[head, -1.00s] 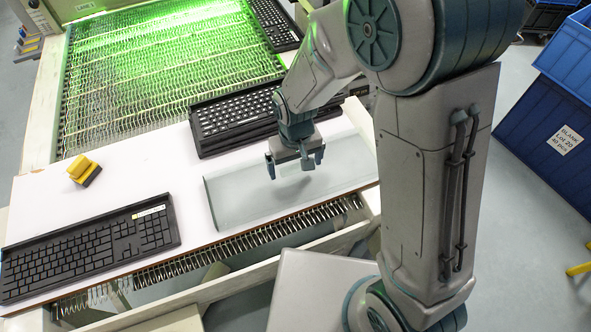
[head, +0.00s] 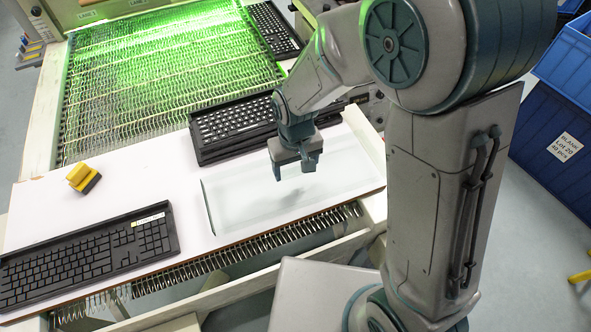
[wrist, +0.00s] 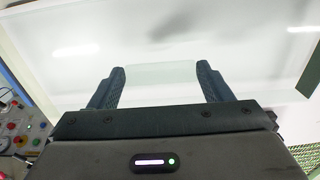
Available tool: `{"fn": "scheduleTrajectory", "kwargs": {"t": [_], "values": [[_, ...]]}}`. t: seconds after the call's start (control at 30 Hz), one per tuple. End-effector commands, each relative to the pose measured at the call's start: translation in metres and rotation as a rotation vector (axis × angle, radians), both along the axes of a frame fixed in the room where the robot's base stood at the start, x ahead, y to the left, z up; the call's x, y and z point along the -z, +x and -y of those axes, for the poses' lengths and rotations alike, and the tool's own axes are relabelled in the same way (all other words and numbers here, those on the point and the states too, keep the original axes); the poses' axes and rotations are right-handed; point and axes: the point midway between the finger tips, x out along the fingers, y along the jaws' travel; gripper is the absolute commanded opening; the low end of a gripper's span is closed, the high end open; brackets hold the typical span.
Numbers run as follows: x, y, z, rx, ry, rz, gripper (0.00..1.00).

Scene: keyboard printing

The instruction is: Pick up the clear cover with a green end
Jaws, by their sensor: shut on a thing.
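The clear cover (head: 235,205) is a flat, see-through sheet at the right end of the white table board, in front of the black keyboard. Its outline is faint against the white. My gripper (head: 295,168) points down over the middle of the cover. In the wrist view, the two dark fingers (wrist: 160,68) stand apart with a pale greenish part of the cover (wrist: 160,73) between them, and they are shut on it. I cannot tell whether the cover is clear of the board, and a green end is not distinct in the head view.
A black keyboard (head: 88,255) lies at the front left, and another (head: 235,128) stands behind the cover. A yellow-and-black block (head: 83,178) sits on the white board (head: 140,180). A green-lit mesh conveyor (head: 165,75) lies behind. Blue bins (head: 555,120) stand at the right.

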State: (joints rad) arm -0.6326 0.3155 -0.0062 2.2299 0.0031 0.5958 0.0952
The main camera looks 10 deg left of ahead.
Motion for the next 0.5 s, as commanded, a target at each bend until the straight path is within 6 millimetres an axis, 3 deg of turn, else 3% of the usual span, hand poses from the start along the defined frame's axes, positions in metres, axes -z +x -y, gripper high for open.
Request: {"fn": "scheduleTrajectory", "kwargs": {"t": [0.1, 0.5], "values": [[-0.020, 0.001, 0.000, 0.001, 0.004, 0.005, 0.45], [-0.051, -0.036, 0.037, 0.001, 0.002, 0.003, 0.45]]}}
